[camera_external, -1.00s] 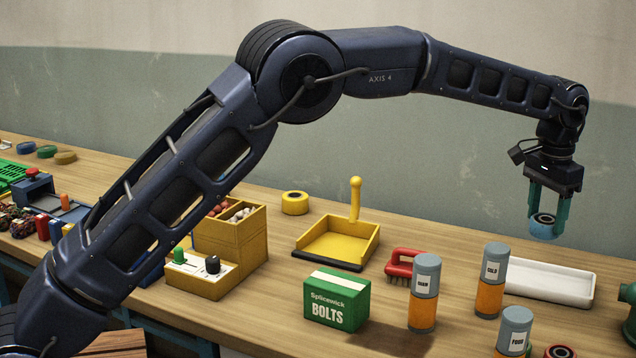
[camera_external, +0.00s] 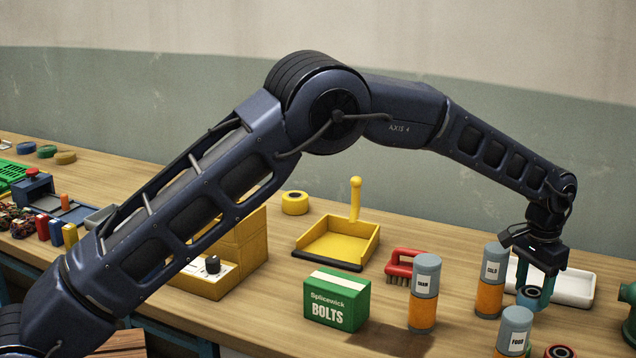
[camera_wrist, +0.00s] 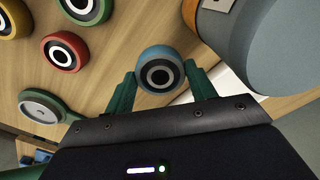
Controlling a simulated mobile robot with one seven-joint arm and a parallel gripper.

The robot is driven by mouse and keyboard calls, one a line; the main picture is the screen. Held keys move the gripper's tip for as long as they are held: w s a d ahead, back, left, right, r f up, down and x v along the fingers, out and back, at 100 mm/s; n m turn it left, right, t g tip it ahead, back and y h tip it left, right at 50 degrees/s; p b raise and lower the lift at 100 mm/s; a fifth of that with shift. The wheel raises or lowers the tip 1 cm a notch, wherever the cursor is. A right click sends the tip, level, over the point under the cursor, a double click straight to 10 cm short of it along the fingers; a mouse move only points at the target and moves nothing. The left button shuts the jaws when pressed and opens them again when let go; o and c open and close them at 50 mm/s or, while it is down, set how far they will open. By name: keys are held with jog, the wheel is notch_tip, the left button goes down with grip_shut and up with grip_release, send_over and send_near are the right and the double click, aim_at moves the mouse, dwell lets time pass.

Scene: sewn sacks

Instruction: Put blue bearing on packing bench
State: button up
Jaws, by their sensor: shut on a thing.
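The blue bearing (camera_external: 530,296) is a short blue ring with a dark and white centre. It is held between the teal fingers of my gripper (camera_external: 537,284), low over the right part of the wooden bench (camera_external: 455,265). In the wrist view the blue bearing (camera_wrist: 160,70) sits between the two fingertips of my gripper (camera_wrist: 160,86), shut on it. I cannot tell whether the bearing touches the bench top.
Grey and orange canisters (camera_external: 490,282) stand close left of my gripper, with another (camera_external: 515,332) in front. A white tray (camera_external: 575,285) lies behind it. Red (camera_wrist: 61,52), green and yellow bearings show in the wrist view. A green box (camera_external: 337,300) stands further left.

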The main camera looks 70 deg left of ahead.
aim_at(532, 292)
jog(key=shift+f, duration=1.9)
jog(key=shift+f, duration=0.1)
jog(key=o, duration=1.2)
